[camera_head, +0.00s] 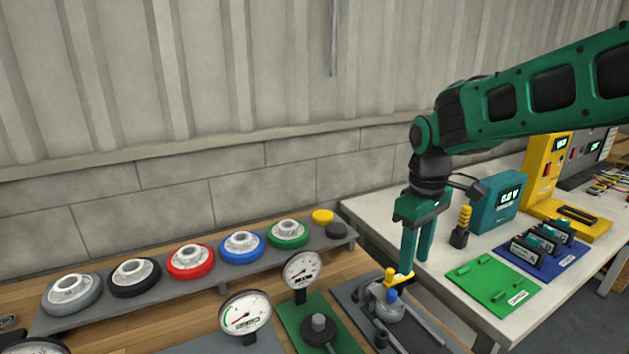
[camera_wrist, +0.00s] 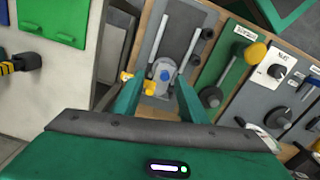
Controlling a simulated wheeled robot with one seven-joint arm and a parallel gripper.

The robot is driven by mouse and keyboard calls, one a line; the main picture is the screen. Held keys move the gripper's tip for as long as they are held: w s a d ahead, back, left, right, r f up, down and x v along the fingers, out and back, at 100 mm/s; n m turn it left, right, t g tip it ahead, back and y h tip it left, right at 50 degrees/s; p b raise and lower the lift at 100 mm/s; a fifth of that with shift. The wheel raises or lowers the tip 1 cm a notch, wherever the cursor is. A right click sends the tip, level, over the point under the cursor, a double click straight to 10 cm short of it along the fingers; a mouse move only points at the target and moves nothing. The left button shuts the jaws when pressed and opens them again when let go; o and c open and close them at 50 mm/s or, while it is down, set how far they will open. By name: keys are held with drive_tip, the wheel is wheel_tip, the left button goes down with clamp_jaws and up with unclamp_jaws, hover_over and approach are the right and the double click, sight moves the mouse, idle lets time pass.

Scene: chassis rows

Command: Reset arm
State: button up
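My gripper (camera_head: 414,262) points down at the front left edge of the white workbench, fingers apart with nothing held between them. In the wrist view its two green fingers (camera_wrist: 159,82) stand on either side of a grey fixture (camera_wrist: 161,75) with a blue knob and a yellow part. In the head view this fixture (camera_head: 384,306) sits just below the fingertips, its yellow lever (camera_head: 399,279) close to them. Whether a finger touches the lever I cannot tell.
The white workbench (camera_head: 372,217) holds a teal meter (camera_head: 497,200), a green tray (camera_head: 494,283), a blue tray (camera_head: 541,257) and a yellow unit (camera_head: 547,168). Dial gauges (camera_head: 245,314) stand left of the fixture. A grey shelf (camera_head: 222,265) carries several coloured round parts.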

drive_tip(key=s+d+f+m, duration=0.1)
drive_tip(key=s+d+m, duration=0.5)
drive_tip(key=s, duration=0.5)
drive_tip(key=s+d+f+m, duration=0.2)
drive_tip(key=s+d+m, duration=0.5)
drive_tip(key=s+d, duration=0.2)
drive_tip(key=s, duration=0.2)
drive_tip(key=shift+s+d, duration=0.2)
drive_tip(key=shift+s, duration=0.15)
drive_tip(key=shift+w+f, duration=0.2)
drive_tip(key=shift+w, duration=0.4)
